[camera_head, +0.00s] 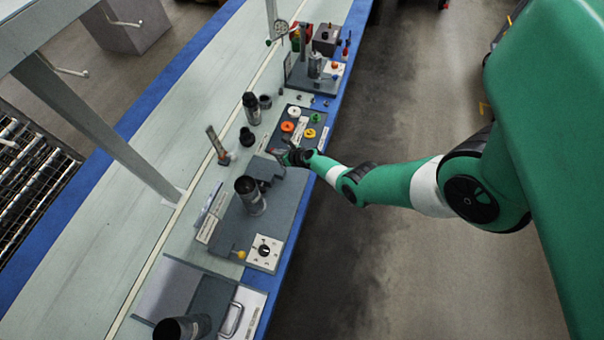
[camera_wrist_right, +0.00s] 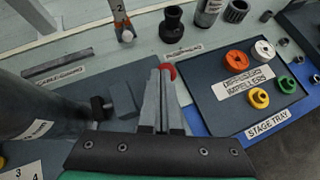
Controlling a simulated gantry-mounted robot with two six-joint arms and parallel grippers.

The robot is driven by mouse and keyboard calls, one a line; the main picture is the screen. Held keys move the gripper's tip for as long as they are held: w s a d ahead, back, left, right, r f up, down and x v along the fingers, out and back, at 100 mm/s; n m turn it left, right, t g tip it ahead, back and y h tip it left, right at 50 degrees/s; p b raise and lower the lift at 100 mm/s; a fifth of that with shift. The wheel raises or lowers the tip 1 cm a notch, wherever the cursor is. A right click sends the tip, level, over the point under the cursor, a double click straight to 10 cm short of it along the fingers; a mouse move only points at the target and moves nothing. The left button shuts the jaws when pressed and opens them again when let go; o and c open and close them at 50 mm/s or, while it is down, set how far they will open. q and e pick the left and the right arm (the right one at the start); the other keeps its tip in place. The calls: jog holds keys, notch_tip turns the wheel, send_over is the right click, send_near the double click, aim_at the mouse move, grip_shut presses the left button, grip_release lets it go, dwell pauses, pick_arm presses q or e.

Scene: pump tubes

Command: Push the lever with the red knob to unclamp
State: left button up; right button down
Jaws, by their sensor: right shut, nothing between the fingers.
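The red knob (camera_wrist_right: 170,71) shows in the right wrist view just beyond my right fingertips, partly hidden by them. Its lever is not clearly visible, and I cannot tell whether the fingers touch the knob. My right gripper (camera_head: 285,157) is shut and empty at the far end of the grey fixture plate (camera_head: 283,207); its fingers also show in the wrist view (camera_wrist_right: 160,82). A dark upright tube (camera_head: 250,195) stands on that plate, with a dark clamp part (camera_wrist_right: 101,107) beside it. My left gripper is not in view.
The stage tray (camera_wrist_right: 215,98) beyond holds orange, white, yellow and green impellers. Dark cylinders (camera_head: 251,106) stand on the bench beside it. A dial box (camera_head: 264,252) sits at the plate's near end.

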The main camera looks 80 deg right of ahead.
jog(key=shift+w+f, duration=0.1)
jog(key=shift+w, duration=0.1)
dwell(0.5)
jog(key=s+a+r+p, duration=0.5)
jog(key=r+p, duration=0.5)
jog(key=p, duration=0.3)
jog(key=shift+a+r, duration=0.4)
